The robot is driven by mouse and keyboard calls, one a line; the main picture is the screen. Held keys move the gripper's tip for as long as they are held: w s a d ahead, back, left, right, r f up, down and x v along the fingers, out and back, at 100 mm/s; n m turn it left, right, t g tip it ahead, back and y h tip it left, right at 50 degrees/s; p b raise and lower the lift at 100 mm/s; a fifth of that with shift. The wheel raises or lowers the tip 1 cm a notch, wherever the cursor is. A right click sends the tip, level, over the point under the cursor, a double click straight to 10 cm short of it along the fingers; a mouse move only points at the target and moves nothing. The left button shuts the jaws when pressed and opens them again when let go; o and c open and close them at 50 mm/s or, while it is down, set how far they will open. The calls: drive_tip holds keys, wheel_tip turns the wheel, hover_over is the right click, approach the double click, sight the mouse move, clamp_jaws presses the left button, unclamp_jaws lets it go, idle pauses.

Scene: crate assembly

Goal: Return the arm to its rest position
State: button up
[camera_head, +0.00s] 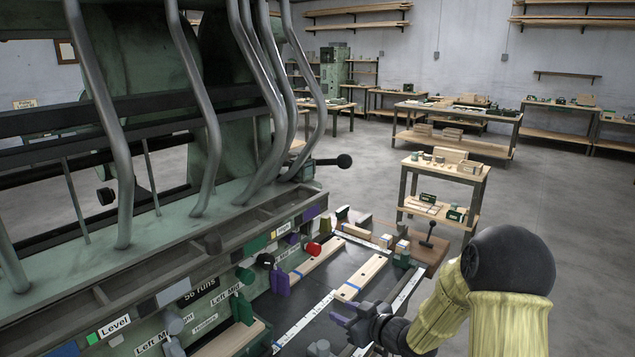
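My arm (505,290), with yellow sleeves and a dark rounded joint, enters from the lower right and reaches left over the machine's bench. My gripper (345,317), dark grey with purplish fingertips, is at the arm's end, above the dark bench top near a wooden strip with blue marks (360,278). The fingers are small and seen at an angle, so their gap is unclear. No object clearly shows between them.
A large green machine (150,220) with bent metal pipes fills the left. Its front edge carries labels, coloured clamps and a red knob (313,248). A black-knobbed lever (428,235) stands at the bench's far end. A small wooden table (442,170) stands beyond, with open floor around it.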

drive_tip(key=s+d+r+m+g+h+p, duration=0.1)
drive_tip(key=s+d+r+m+g+h, duration=0.1)
drive_tip(key=s, duration=0.6)
drive_tip(key=s+d+r+m+g+h+p, duration=0.2)
drive_tip(key=s+d+m+g+h, duration=0.1)
drive_tip(key=s, duration=0.6)
drive_tip(key=s+d+r+m+g+h+p, duration=0.1)
drive_tip(key=s+d+r+m+g+h, duration=0.1)
drive_tip(key=s, duration=0.6)
drive_tip(key=shift+s+d+m+g+h+p, duration=0.25)
drive_tip(key=shift+d+m+g+h, duration=0.25)
drive_tip(key=shift+m+g+h, duration=0.4)
drive_tip(key=shift+w, duration=0.1)
